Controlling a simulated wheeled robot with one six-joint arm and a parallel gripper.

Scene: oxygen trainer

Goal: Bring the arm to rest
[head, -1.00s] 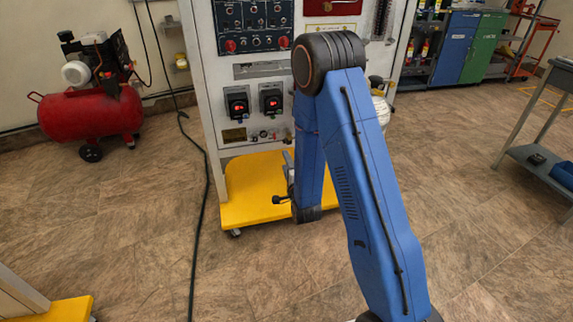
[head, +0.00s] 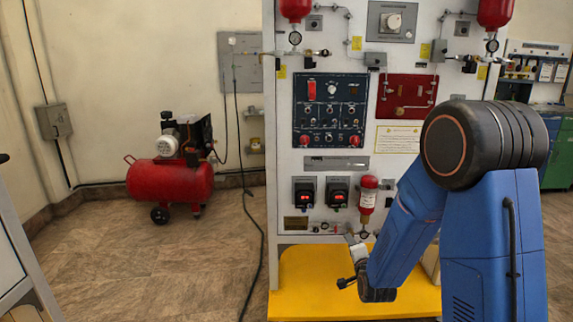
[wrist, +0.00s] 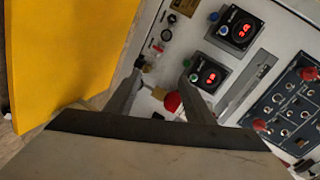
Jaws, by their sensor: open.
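My blue arm rises on the right of the head view, with its dark round elbow (head: 485,145) in front of the trainer panel. Its forearm hangs down to my gripper (head: 350,268), which is low before the panel, over the yellow base (head: 300,285). In the wrist view my gripper (wrist: 162,88) has its two fingers apart. A red knob or bottle end (wrist: 172,102) shows between and beyond them; I cannot tell whether they touch it. In the head view a red bottle (head: 368,195) with a white label is upright at the panel, above my gripper.
The white trainer panel (head: 330,165) carries two lit red displays (head: 306,191) and a dark switch board (head: 330,110). A red compressor (head: 170,185) stands at left by the wall. A black cable runs down to the floor.

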